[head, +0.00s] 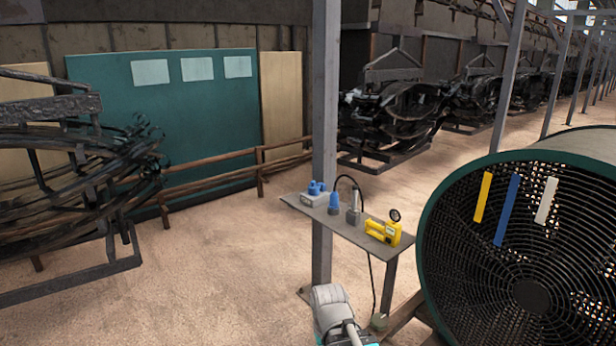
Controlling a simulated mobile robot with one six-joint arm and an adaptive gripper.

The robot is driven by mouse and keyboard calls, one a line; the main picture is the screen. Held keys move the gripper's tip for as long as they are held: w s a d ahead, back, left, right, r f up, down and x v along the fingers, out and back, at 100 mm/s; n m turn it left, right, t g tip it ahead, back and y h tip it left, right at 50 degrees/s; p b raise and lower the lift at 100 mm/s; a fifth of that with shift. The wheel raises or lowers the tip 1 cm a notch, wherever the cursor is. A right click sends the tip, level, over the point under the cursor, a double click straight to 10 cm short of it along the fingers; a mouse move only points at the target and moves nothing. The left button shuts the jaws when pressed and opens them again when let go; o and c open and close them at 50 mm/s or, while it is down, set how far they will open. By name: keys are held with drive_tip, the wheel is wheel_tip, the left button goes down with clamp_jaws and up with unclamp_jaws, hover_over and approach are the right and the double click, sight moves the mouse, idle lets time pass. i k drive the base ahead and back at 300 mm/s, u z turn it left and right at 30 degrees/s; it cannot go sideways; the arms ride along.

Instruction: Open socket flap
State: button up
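A narrow grey table (300,208) stands beside a steel post. On its left end is a small grey box with a blue top (316,188), which looks like a socket; whether its flap is open or shut is too small to tell. A blue plug-like piece (334,204) stands just right of it. A grey piece (353,214) with a black cable looping from it stands further right. Part of my arm shows at the bottom centre, in front of the table and below it. My gripper's fingers are not in view.
A yellow meter-like device (384,231) sits on the table's right end. A steel post (325,130) rises behind the table's left part. A large round fan (530,250) stands close on the right. Spring racks (60,190) fill the left. Open floor (230,280) lies left of the table.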

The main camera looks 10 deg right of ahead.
sight(313, 186)
drive_tip(key=z, duration=0.1)
drive_tip(key=i, duration=1.55)
drive_tip(key=z, duration=0.2)
